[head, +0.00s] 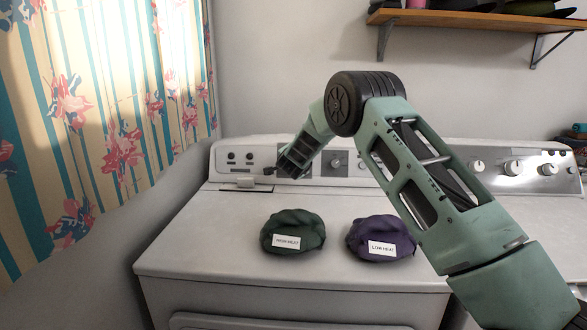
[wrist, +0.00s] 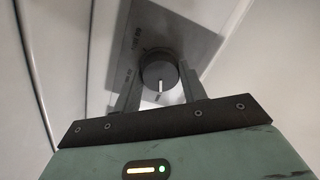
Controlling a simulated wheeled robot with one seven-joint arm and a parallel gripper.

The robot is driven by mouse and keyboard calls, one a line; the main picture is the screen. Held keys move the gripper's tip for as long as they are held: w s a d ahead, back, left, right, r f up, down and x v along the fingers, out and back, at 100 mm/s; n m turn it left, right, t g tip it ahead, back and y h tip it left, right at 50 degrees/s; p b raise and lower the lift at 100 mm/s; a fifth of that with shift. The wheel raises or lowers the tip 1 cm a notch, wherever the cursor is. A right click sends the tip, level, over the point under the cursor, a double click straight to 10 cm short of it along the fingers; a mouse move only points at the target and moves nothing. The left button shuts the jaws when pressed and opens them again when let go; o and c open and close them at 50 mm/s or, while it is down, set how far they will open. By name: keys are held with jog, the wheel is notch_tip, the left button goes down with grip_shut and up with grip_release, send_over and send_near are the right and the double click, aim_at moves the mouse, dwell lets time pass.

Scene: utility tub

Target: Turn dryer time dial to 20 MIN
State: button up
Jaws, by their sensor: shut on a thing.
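The dark round time dial (wrist: 158,70) sits on a grey panel plate in the wrist view. Its white pointer mark points down in the picture, toward my gripper's body. Small labels are printed around it, too blurred to read surely. My gripper (wrist: 158,82) has one finger on each side of the dial and is shut on it. In the head view my gripper (head: 271,171) is at the left part of the dryer's (head: 200,245) back panel. My gripper and wrist hide the dial there.
A green cloth bundle (head: 292,228) labelled HIGH HEAT and a purple one (head: 362,230) labelled LOW HEAT lie on the dryer top. Another dial (head: 337,163) is right of my wrist. A patterned curtain (head: 100,110) hangs left; a wall shelf (head: 480,20) is above right.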

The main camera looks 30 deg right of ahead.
jog(key=shift+w+a+r, duration=0.1)
jog(key=shift+a, duration=0.1)
dwell(0.4)
jog(key=o, duration=1)
jog(key=shift+d, duration=0.1)
jog(key=shift+c, duration=0.2)
jog(key=b+v, duration=0.2)
jog(key=v, duration=1.5)
jog(key=shift+b, duration=0.35)
jog(key=shift+r, duration=0.1)
